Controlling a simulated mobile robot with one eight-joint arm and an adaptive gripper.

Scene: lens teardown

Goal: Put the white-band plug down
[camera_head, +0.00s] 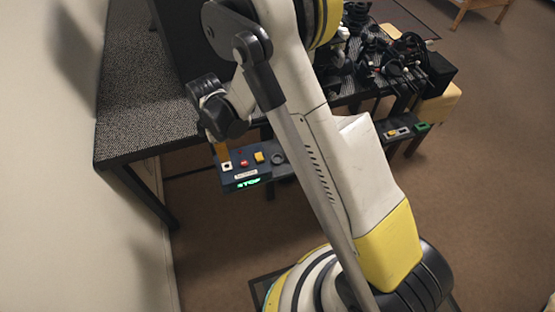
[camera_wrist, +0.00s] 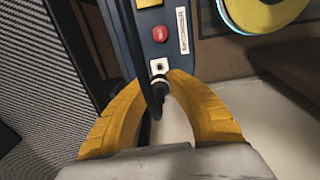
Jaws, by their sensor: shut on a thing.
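The white-band plug (camera_wrist: 159,81) is a black plug with a pale ring, with a black cable rising from it across the wrist view. My gripper (camera_wrist: 160,86) has its two yellow fingers closed around the plug. Just past the plug's tip is a white square socket (camera_wrist: 157,65) with a dark hole on a dark control box (camera_wrist: 132,40). I cannot tell whether the plug touches the box. In the head view the box (camera_head: 240,178) is below the table edge, and my gripper (camera_head: 222,152) is at its left end, with the plug too small to make out.
The left part of the dark table (camera_head: 140,120) is bare. Black cables and gear (camera_head: 395,60) crowd the table's right side. A wall is at left.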

